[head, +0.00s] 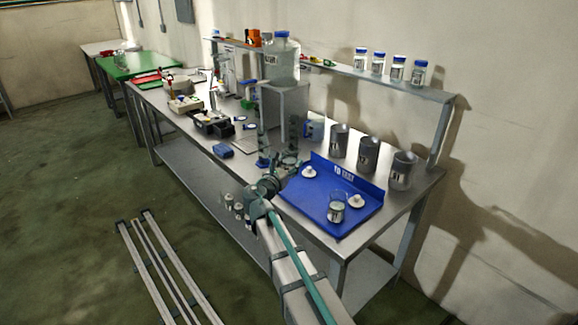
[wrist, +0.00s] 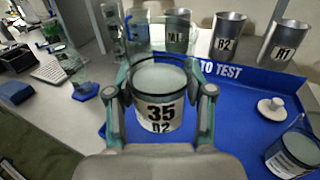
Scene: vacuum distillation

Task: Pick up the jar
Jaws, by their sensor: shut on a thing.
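A clear glass jar (wrist: 158,112) with pale grey contents and a white label reading "35" and "D2" stands between my fingers in the wrist view. My gripper (wrist: 162,92) is shut on its sides, with one finger on the left and one on the right. The jar looks upright and open at the top. In the head view my gripper (head: 284,164) is at the left edge of the blue "TO TEST" tray (head: 318,208). The jar is hard to make out there. I cannot tell whether its base touches anything.
A second jar (head: 337,212) and two white lids (head: 309,172) (head: 357,201) are on the tray. Several dark metal cylinders (head: 369,154) stand behind it. A grey box (head: 284,108) with a large bottle (head: 282,62) on top is beyond my gripper. Lidded jars (head: 397,68) line the shelf.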

